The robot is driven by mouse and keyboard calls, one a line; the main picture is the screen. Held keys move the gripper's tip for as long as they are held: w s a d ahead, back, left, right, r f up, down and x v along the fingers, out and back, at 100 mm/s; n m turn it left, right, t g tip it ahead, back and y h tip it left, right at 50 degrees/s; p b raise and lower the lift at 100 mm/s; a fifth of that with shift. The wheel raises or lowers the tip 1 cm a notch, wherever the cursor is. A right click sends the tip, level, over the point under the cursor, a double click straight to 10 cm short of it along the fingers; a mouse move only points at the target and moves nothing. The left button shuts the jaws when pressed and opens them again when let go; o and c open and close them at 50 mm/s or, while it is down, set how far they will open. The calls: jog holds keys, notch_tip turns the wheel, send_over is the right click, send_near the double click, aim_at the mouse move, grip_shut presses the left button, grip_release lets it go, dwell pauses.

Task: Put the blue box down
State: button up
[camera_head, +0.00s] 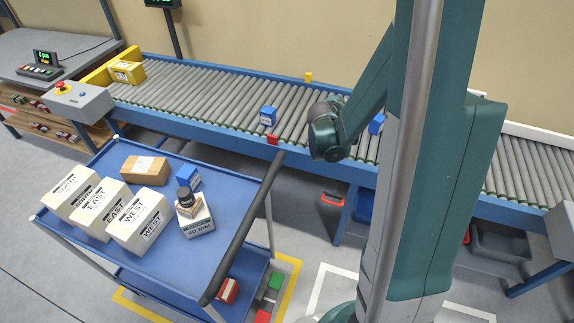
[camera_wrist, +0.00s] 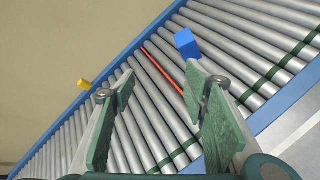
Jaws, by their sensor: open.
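In the head view one blue box (camera_head: 268,116) sits on the conveyor rollers, left of my wrist. Another blue box (camera_head: 376,124) shows partly beside my arm, over the conveyor, and a third (camera_head: 187,178) stands on the blue cart. In the wrist view my gripper (camera_wrist: 160,86) is open over the rollers with nothing between its fingers. A blue box (camera_wrist: 187,42) rests on the rollers beyond the fingertips, apart from them; I cannot tell which of the boxes it is. My fingers are hidden in the head view.
The roller conveyor (camera_head: 205,96) has free room between boxes. A yellow block (camera_head: 308,77) is at its back rail, a red block (camera_head: 273,140) at its front. A red strip (camera_wrist: 163,70) lies across the rollers. The cart (camera_head: 222,241) holds white labelled boxes (camera_head: 140,222) and a brown box (camera_head: 144,170).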

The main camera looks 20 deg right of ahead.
jog(key=s+a+r+m+y, duration=0.2)
jog(key=s+a+r+m, duration=0.15)
jog(key=a+r, duration=0.45)
jog(key=s+a+r+m+y, duration=0.2)
jog(key=s+a+m+y, duration=0.2)
jog(key=a, duration=1.1)
jog(key=s+a+r+m+t+y, duration=0.1)
jog(key=s+a+r+m+y, duration=0.2)
jog(key=s+a+m, duration=0.6)
jog(key=s+a+y, duration=0.1)
jog(key=s+a, duration=0.5)
jog(key=s, duration=0.2)
jog(key=shift+s+a+r+m, duration=0.15)
jog(key=shift+a+r+m, duration=0.05)
jog(key=shift+m, duration=0.15)
jog(key=shift+o, duration=0.5)
